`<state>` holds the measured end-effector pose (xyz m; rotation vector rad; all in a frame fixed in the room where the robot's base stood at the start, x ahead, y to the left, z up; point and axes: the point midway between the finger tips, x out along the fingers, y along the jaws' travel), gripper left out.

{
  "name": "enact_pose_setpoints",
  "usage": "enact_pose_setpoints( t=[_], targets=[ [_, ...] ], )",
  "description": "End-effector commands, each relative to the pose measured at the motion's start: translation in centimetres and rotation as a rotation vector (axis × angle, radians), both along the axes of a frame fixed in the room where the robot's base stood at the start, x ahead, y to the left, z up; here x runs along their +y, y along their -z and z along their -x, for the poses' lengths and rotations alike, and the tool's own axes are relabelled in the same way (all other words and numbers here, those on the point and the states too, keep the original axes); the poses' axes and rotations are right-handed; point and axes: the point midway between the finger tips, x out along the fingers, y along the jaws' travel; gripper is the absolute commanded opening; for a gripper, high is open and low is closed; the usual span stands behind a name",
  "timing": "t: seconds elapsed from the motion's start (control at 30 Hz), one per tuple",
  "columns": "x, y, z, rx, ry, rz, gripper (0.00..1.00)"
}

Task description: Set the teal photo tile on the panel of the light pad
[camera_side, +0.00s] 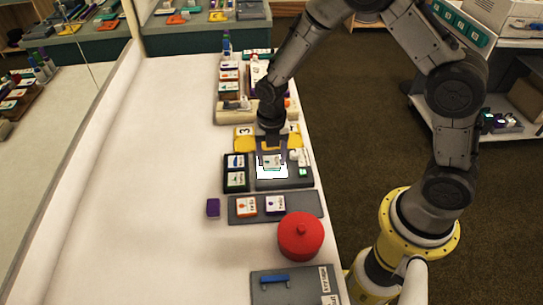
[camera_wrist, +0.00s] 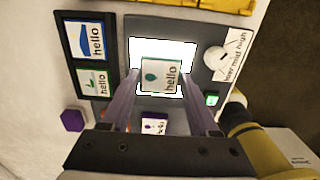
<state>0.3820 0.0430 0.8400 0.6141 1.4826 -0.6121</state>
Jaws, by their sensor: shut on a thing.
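The teal photo tile (camera_wrist: 161,77) has a white face with a teal shape and the word "hello". My gripper (camera_wrist: 161,80) is shut on it, one finger at each side. In the side view my gripper (camera_side: 271,160) points down over the light pad (camera_side: 298,183), a dark grey box. Its panel (camera_side: 265,174) glows white under the tile and also shows in the wrist view (camera_wrist: 147,46). The tile is over the panel, and I cannot tell whether it touches it.
The pad has a white knob (camera_wrist: 215,59) and a green-lit button (camera_wrist: 212,100). A black holder (camera_side: 225,172) with two tiles stands left. White table is free at left.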

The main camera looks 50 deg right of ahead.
Motion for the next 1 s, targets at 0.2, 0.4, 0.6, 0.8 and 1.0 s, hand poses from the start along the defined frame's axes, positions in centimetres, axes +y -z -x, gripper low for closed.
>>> enact_pose_setpoints(
  t=[0.2,0.4,0.6,0.8,1.0],
  targets=[
    [0.0,0.0,0.0,0.0,0.0,0.0,0.67],
    [0.0,0.0,0.0,0.0,0.0,0.0,0.96],
    [0.0,0.0,0.0,0.001,0.0,0.001,0.96],
    [0.0,-1.0,-0.1,-0.003,0.0,0.0,0.96],
    [0.0,-4.7,-0.1,-0.006,0.0,-0.001,0.96]
  ],
)
